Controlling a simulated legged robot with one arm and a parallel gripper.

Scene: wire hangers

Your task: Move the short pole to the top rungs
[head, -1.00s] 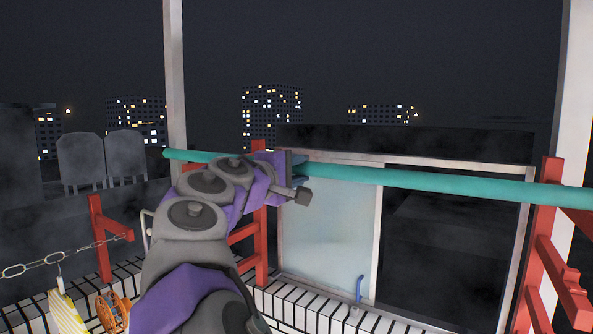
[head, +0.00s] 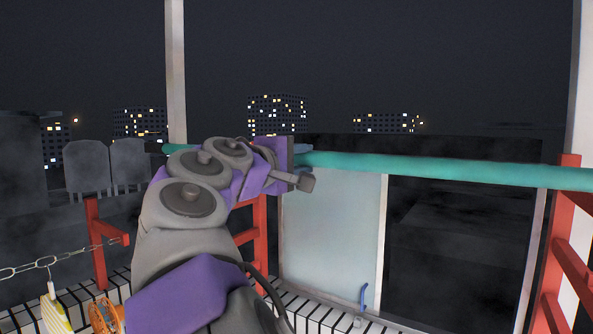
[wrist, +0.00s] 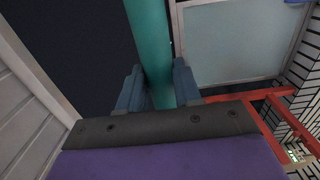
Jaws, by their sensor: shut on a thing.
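The teal pole (head: 430,168) runs nearly level across the head view, from behind my arm to the right edge. In the wrist view the pole (wrist: 150,45) passes between the two blue-grey fingers of my gripper (wrist: 158,90), which is shut on it. In the head view my gripper (head: 300,160) is mostly hidden behind my own wrist. A red rack with rungs (head: 568,250) stands at the right, and the pole passes at about the height of its top. Another red rack (head: 260,235) stands behind my arm, partly hidden.
A red post with a short rung (head: 98,240) stands at left, with a chain (head: 45,265) carrying a hanging yellow-white thing (head: 55,312). A glass door panel (head: 332,235) with a blue handle (head: 362,297) is behind the pole. White posts (head: 176,70) flank the view.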

